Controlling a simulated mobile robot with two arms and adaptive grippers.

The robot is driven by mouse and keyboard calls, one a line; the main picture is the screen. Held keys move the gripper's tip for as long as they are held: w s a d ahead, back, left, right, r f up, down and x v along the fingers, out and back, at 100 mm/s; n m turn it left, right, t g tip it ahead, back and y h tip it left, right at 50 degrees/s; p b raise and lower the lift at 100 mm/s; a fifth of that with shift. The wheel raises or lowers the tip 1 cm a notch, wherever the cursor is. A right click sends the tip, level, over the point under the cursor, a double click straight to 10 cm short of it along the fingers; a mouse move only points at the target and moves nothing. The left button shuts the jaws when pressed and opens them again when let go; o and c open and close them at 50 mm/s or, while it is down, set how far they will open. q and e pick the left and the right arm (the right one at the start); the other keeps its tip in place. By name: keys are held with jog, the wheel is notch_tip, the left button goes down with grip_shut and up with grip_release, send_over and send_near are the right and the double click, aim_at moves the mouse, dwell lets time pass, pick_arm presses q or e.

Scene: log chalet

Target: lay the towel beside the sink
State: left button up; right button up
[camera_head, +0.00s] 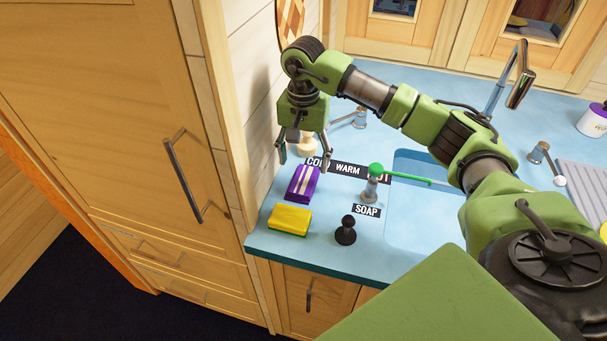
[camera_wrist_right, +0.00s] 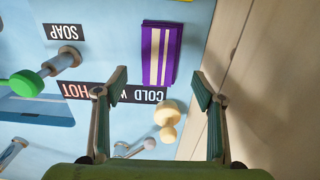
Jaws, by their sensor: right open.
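The folded purple towel with pale stripes (camera_head: 302,183) lies on the light blue counter, left of the sink (camera_head: 412,212). It also shows whole in the right wrist view (camera_wrist_right: 160,54). My right gripper (camera_head: 304,151) is open and empty, pointing down above the counter, just behind the towel in the head view. In the right wrist view its spread fingers (camera_wrist_right: 160,80) stand either side of the towel's near end, apart from it. My arm hides part of the sink's right side. My left gripper is not in view.
A yellow sponge (camera_head: 290,220) and a black knob-shaped object (camera_head: 346,231) sit near the counter's front edge. A pale wooden knob-shaped object (camera_wrist_right: 168,118) is near the gripper. The wooden wall (camera_wrist_right: 255,95) is close on one side.

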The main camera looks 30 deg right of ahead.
aim_at(303, 178)
notch_tip(303, 178, up, 7)
jog(key=b, duration=0.1)
jog(key=shift+f, duration=0.2)
dwell(0.5)
